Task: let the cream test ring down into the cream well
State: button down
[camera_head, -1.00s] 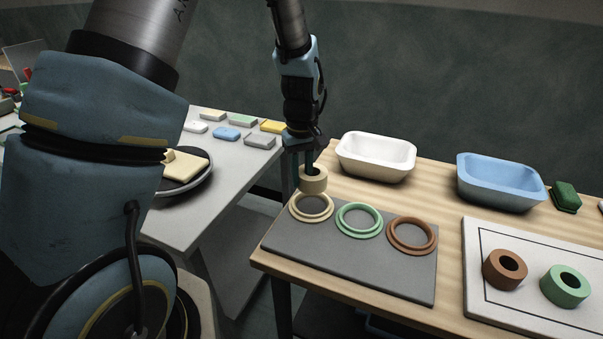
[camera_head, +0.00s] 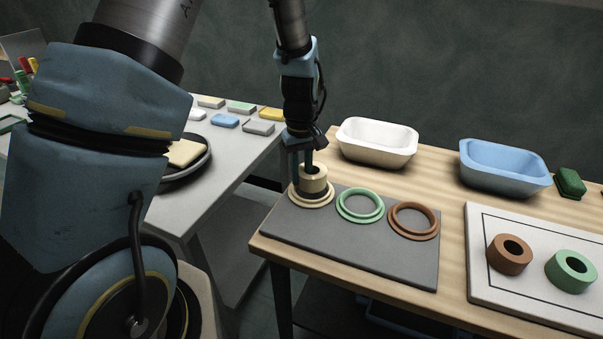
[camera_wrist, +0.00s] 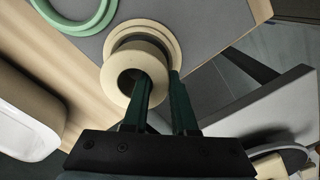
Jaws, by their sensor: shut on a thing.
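The cream test ring (camera_head: 314,184) is a thick short cylinder with a dark hole. My gripper (camera_head: 303,172) is shut on its wall, one finger in the hole and one outside. In the wrist view my gripper (camera_wrist: 165,92) holds the cream ring (camera_wrist: 122,75) near the cream well (camera_wrist: 171,45), a flat ring on the grey board. In the head view the ring is over the cream well (camera_head: 304,205), whose rim shows around its lower edge. In the wrist view the ring looks offset from the well's middle. Whether it touches the well I cannot tell.
The green well (camera_head: 360,206) and brown well (camera_head: 414,222) lie to the right on the grey board (camera_head: 345,248). A brown ring (camera_head: 497,262) and green ring (camera_head: 559,278) stand on a white board. White (camera_head: 350,148) and blue (camera_head: 480,180) basins stand behind.

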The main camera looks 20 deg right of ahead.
jog(key=shift+f+b, duration=0.7)
jog(key=shift+f, duration=0.5)
dwell(0.3)
jog(key=c, duration=0.6)
grip_release()
jog(key=shift+r, duration=0.1)
notch_tip(320, 180, up, 11)
jog(key=shift+f+b, duration=0.1)
jog(key=shift+b, duration=0.75)
jog(key=shift+m+t, duration=0.8)
jog(key=s+a, duration=0.1)
jog(key=a, duration=0.8)
jog(key=s+a, duration=0.1)
jog(key=a, duration=0.8)
jog(key=s+a, duration=0.2)
jog(key=a, duration=0.7)
jog(key=shift+a, duration=0.25)
